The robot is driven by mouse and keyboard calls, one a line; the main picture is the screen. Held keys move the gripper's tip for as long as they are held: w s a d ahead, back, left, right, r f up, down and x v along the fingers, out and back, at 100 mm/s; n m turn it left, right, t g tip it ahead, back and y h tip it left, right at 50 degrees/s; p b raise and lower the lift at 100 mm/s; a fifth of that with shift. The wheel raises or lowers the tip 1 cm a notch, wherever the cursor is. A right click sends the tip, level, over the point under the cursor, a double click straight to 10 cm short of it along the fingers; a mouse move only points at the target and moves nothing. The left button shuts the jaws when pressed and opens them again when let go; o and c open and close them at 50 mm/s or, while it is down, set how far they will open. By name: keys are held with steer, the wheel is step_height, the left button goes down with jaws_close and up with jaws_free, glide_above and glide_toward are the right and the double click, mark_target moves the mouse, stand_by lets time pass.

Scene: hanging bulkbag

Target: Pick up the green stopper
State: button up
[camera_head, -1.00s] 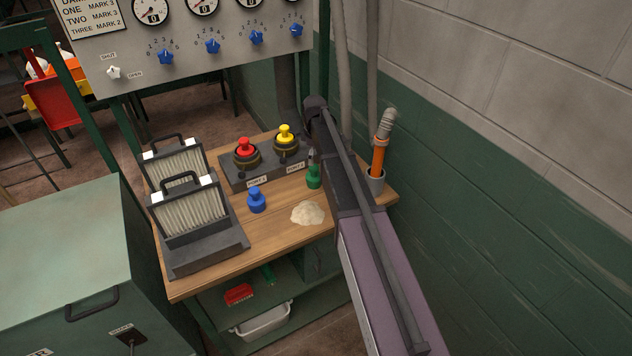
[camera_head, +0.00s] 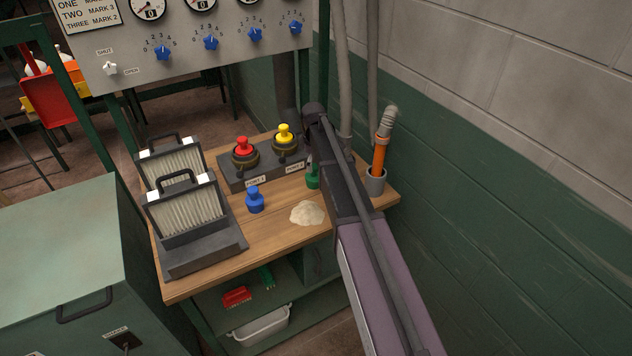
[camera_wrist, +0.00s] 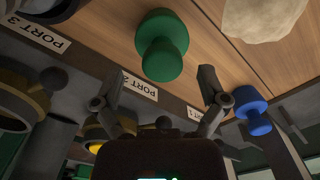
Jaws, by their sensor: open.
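The green stopper (camera_head: 313,181) stands on the wooden bench, just in front of the port block and partly hidden by my arm. In the wrist view the green stopper (camera_wrist: 162,45) is large, at the top centre. My gripper (camera_wrist: 160,78) is open and empty. Its two fingers are spread left and right, with the stopper's knob just beyond and between the tips. Contact cannot be made out. In the head view my gripper (camera_head: 311,160) is a small dark shape right at the stopper's top, mostly hidden by the arm.
A blue stopper (camera_head: 255,200) stands to the left, and a pale powder heap (camera_head: 307,213) lies in front. The port block (camera_head: 235,179) behind carries red (camera_head: 242,147) and yellow (camera_head: 284,134) stoppers. Filters (camera_head: 188,212) stand at left. A grey cup (camera_head: 376,184) stands near the wall.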

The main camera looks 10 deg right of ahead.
mark_target(314, 175)
steer(key=shift+f+b, duration=0.9)
steer(key=shift+f, duration=0.3)
steer(key=shift+c, duration=0.2)
steer(key=c, duration=1.2)
